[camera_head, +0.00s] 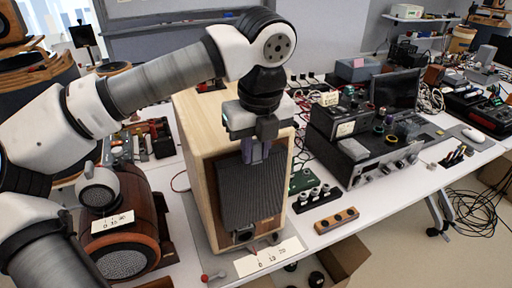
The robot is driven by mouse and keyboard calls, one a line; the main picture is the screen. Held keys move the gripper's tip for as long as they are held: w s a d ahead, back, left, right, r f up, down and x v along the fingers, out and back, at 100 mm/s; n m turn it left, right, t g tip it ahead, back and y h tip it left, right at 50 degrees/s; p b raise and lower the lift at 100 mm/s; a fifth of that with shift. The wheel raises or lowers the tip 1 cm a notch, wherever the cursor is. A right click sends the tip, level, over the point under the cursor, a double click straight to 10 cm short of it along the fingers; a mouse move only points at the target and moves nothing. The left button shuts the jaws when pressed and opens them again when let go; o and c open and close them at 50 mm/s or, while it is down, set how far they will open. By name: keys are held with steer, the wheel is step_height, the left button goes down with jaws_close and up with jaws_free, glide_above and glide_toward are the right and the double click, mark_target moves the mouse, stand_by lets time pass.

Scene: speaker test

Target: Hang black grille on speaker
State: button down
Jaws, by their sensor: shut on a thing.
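The speaker (197,140) is a light wooden box standing upright on the table, its front turned toward the lower right. The black grille (251,190) is a dark ribbed panel at the speaker's front, covering much of its upper and middle part. My gripper (256,152) is above the grille and shut on its upper edge. A round dark opening (244,236) shows at the bottom of the front, below the grille. I cannot tell whether the grille touches the speaker's front or hangs a little before it. My arm hides part of the speaker's top.
A rounded brown speaker (126,225) stands at left with a label. Labels and small parts lie before the box. A wooden block with holes (336,220) and a row of black knobs (314,197) lie at right. Electronic units (376,160) stand behind. An open cardboard box (346,262) is below.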

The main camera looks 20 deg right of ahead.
steer(key=shift+w, duration=0.45)
stand_by(0.4)
steer(key=shift+s+f+b, duration=0.1)
steer(key=shift+f+b, duration=0.5)
steer(key=shift+b, duration=0.45)
stand_by(1.5)
steer(key=c, duration=1.2)
jaws_free()
steer(key=shift+o, duration=0.2)
steer(key=shift+r, duration=0.1)
